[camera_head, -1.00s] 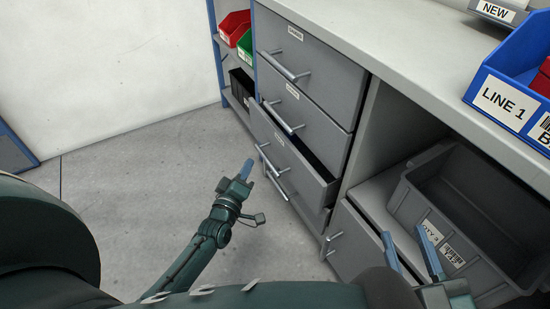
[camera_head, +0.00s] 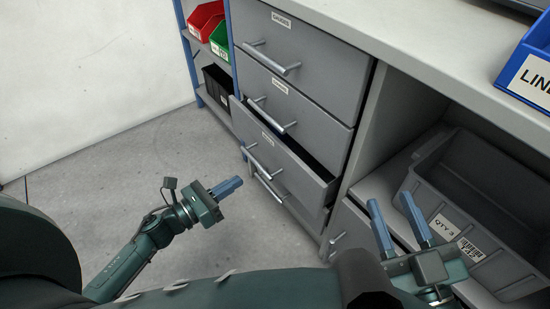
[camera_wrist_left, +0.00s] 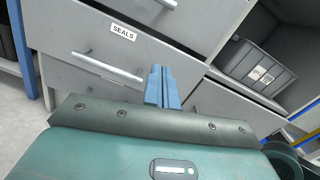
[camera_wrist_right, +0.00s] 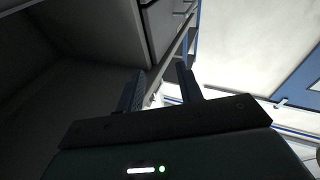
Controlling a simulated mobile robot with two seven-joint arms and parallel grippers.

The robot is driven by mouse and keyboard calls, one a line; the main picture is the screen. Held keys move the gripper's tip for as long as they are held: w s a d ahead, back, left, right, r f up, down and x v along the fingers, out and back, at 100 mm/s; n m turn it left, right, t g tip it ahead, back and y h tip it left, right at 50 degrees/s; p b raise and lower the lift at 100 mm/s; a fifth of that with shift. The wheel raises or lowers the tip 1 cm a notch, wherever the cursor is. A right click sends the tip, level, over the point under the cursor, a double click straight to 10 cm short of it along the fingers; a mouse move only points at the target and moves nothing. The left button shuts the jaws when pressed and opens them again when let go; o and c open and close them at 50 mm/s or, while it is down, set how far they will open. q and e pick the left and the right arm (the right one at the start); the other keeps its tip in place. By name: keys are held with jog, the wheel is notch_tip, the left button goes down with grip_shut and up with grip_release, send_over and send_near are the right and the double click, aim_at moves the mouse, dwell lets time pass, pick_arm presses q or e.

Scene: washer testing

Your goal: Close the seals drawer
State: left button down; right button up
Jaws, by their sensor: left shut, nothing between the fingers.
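The seals drawer (camera_head: 290,171) is the grey third drawer down in the cabinet and stands partly pulled out, with a dark gap along its top. Its SEALS label (camera_wrist_left: 123,32) and bar handle (camera_wrist_left: 106,67) are readable in the left wrist view. My left gripper (camera_head: 232,185) is shut and empty, in front of and to the left of the drawer, apart from its front. In the left wrist view its blue fingers (camera_wrist_left: 162,84) overlap the drawer front. My right gripper (camera_head: 394,203) is open and empty, in front of the grey bin at the right.
Two closed-looking drawers (camera_head: 295,58) sit above. A grey bin (camera_head: 490,262) stands in the open bay at right. A blue LINE 1 bin (camera_head: 526,62) is on the worktop. A shelf with red (camera_head: 203,18) and green bins stands left. Floor (camera_head: 130,150) at left is clear.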

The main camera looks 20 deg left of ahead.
pick_arm(q)
jog(key=m, duration=0.3)
jog(key=b, duration=0.2)
send_near(288, 156)
jog(key=w, duration=0.1)
jog(key=shift+g, duration=0.3)
jog(key=x, duration=0.4)
jog(key=shift+w+d+r, duration=0.1)
jog(key=shift+w+d, duration=0.1)
jog(key=shift+d, duration=0.1)
jog(key=shift+w+d, duration=0.45)
jog(key=shift+w, duration=0.1)
pick_arm(e)
jog(key=shift+w+a+r+t+y, duration=0.2)
jog(key=shift+w+r+t+y, duration=0.1)
jog(key=shift+r+y, duration=0.35)
